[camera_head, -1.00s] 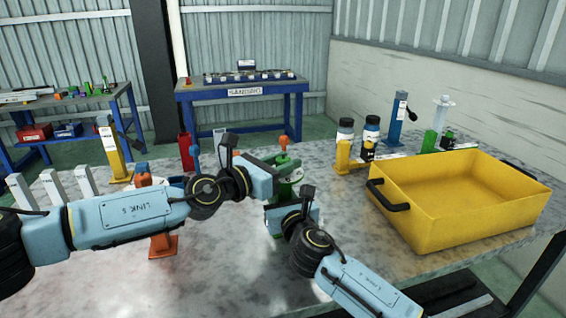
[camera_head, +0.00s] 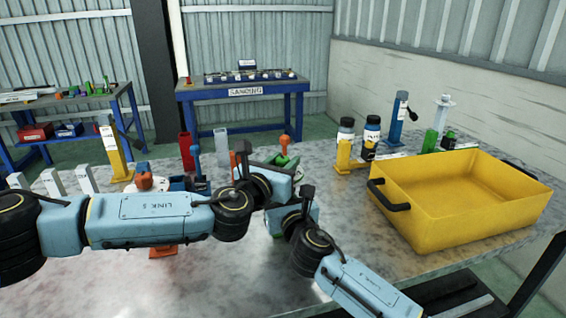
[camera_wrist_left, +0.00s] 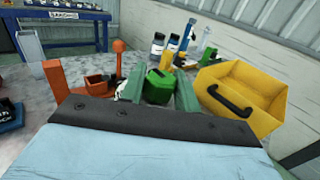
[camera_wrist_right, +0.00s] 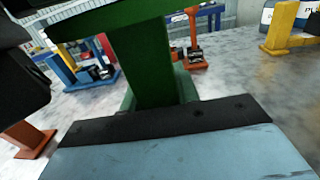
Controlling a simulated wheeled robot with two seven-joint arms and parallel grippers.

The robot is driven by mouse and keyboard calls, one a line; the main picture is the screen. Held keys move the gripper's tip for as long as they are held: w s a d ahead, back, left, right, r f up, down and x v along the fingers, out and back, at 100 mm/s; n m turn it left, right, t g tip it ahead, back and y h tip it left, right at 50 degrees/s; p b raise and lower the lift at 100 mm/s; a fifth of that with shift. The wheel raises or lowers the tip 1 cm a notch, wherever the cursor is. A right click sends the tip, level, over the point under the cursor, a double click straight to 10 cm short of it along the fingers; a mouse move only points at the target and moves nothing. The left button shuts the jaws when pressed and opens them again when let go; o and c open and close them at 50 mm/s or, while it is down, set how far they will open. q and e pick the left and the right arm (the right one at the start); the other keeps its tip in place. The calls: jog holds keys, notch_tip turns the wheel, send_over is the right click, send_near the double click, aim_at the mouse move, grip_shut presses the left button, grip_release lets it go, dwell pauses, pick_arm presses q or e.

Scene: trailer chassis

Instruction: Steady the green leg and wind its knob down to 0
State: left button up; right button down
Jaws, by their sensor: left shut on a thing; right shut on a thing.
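The green leg is mostly hidden behind my arms in the head view, where a green part (camera_head: 284,161) shows just beyond my left gripper. Its upright green post (camera_wrist_right: 145,65) fills the middle of the right wrist view. My right gripper (camera_head: 291,211) is shut on the green leg, low down. My left gripper (camera_head: 272,180) is shut at the leg's upper part, just above the right one. In the left wrist view a green piece (camera_wrist_left: 158,86) shows beyond the dark gripper edge.
A yellow bin (camera_head: 455,205) with black handles stands at the right. An orange-topped lever (camera_head: 284,146) stands just behind my grippers. A yellow leg (camera_head: 112,152) and several grey posts stand at the left, bottles (camera_head: 345,143) at the back.

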pick_arm(q)
jog(key=shift+r, duration=0.15)
pick_arm(e)
jog(key=shift+s+a+f, duration=0.1)
jog(key=shift+f, duration=0.05)
pick_arm(q)
jog(key=o, duration=0.9)
jog(key=shift+o, duration=0.2)
jog(key=shift+a, duration=0.1)
jog(key=v, duration=1.2)
pick_arm(e)
jog(key=c, duration=0.8)
grip_release()
jog(key=shift+o, duration=0.2)
